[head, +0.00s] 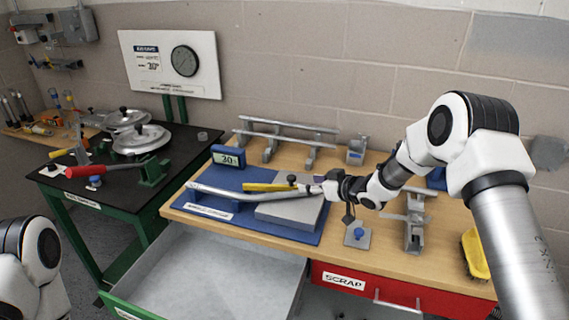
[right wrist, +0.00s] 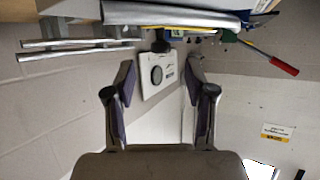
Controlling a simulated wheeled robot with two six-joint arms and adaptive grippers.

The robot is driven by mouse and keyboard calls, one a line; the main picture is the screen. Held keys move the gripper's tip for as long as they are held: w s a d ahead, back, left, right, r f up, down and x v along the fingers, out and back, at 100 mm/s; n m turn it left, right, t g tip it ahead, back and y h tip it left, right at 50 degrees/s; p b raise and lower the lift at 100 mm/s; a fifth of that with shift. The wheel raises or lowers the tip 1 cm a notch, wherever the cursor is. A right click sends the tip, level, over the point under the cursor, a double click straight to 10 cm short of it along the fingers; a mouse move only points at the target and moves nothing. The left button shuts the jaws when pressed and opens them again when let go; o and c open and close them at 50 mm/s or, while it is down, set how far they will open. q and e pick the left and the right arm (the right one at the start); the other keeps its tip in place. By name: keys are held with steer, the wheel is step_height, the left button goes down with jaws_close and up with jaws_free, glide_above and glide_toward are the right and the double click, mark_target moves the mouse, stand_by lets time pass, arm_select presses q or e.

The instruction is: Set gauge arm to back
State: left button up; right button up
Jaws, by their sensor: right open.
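The yellow gauge arm (head: 268,187) lies across the upper side of a grey block (head: 290,212) on the blue bending mat (head: 205,206). A dark knob (head: 291,179) stands near its right end. A digital display (head: 228,156) reading about 30 is behind it. A bent silver tube (head: 235,193) runs in front of the arm. My right gripper (head: 326,188) is near the block's right side, apart from the yellow arm as far as I can tell. In the right wrist view its fingers (right wrist: 160,85) are open and empty. My left gripper is out of view.
Behind are metal rails (head: 285,125) and a wall board (head: 170,62) with a dial. A red-handled tool (head: 90,170) lies on the left bench. An open drawer (head: 215,270) and a red scrap drawer (head: 350,283) are below. Small fixtures (head: 415,225) stand right of the mat.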

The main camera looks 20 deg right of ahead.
mark_target(293, 178)
steer(key=shift+w+r, duration=0.15)
steer(key=shift+w, duration=0.65)
steer(key=shift+w+a+p, duration=0.55)
steer(key=shift+w+a, duration=0.3)
steer(key=shift+a, duration=0.2)
steer(key=x, duration=0.4)
steer(key=shift+w+d+f, duration=0.15)
steer(key=shift+w+f, duration=0.1)
steer(key=shift+f, duration=0.25)
steer(key=shift+s+r, duration=0.25)
steer(key=shift+s, duration=0.05)
steer(key=shift+c, duration=0.4)
steer(key=c, duration=0.5)
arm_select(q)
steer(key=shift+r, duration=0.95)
arm_select(e)
jaws_close()
